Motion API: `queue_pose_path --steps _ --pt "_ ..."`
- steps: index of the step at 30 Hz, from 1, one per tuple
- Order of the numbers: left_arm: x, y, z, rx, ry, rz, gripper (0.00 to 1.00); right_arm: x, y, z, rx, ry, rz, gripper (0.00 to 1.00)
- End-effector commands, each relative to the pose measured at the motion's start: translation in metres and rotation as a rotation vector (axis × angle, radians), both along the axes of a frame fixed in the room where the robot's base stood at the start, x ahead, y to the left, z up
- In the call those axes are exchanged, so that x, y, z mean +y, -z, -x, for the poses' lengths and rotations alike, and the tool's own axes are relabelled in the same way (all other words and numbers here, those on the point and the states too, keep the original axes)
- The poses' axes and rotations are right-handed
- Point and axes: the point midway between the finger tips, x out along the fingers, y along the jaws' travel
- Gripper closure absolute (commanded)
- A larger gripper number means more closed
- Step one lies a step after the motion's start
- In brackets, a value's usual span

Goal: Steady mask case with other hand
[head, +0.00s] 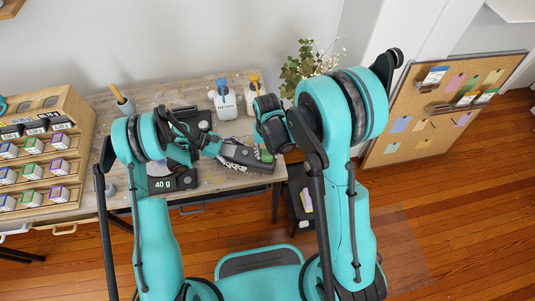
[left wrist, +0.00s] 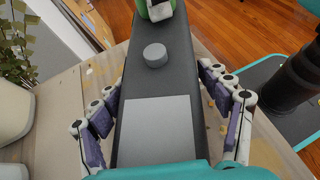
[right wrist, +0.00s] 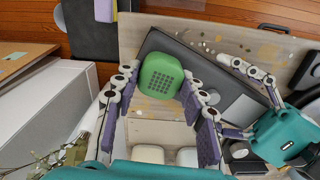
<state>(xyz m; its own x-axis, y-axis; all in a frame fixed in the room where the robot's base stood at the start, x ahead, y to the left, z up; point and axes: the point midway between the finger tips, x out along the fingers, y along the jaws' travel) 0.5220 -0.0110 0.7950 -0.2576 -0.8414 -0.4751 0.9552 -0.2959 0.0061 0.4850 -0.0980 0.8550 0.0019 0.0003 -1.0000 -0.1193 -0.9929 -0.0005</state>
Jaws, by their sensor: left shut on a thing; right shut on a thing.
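The mask case is a long dark grey case (head: 245,156) at the front right of the workbench. In the left wrist view the case (left wrist: 152,82) has a round grey knob and a pale grey panel on top. My left gripper (left wrist: 158,78) straddles it, a finger along each long side, shut on it. A green rounded block with a dotted face (right wrist: 160,76) is at the case's far end. My right gripper (right wrist: 158,75) is shut on this block, one finger on each side. Whether the block touches the case is unclear.
A scale reading 40 g (head: 162,184) stands left of the case. White bottles with a blue pump (head: 224,104) and a yellow pump (head: 254,92) stand behind. A plant (head: 303,66) is at the back right. A wooden rack of small boxes (head: 72,108) fills the left.

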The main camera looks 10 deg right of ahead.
Motion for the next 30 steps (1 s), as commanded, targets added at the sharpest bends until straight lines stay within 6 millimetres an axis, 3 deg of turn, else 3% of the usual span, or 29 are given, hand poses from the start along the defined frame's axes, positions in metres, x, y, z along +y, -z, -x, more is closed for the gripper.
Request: queue_pose_path --steps 4,5,7,8,19,30 --pt "0.000 0.007 0.004 0.007 0.007 -0.013 0.31 0.001 0.002 -0.002 -0.003 0.000 -0.002 0.82" --pt "0.000 0.007 0.004 0.007 0.007 -0.013 0.31 0.001 0.002 -0.002 -0.003 0.000 -0.002 0.57" --pt "0.000 0.007 0.004 0.007 0.007 -0.013 0.31 0.001 0.002 -0.001 -0.003 0.000 -0.002 0.38" --pt "0.000 0.007 0.004 0.007 0.007 -0.013 0.31 0.000 0.002 -0.001 -0.003 0.000 -0.002 0.35" --pt "0.000 0.008 0.003 0.007 0.005 -0.013 0.31 0.000 -0.003 -0.001 -0.001 0.000 0.000 0.35" --pt "0.001 0.008 0.003 0.007 0.004 -0.013 0.31 0.000 -0.057 0.001 -0.003 0.000 -0.001 0.35"
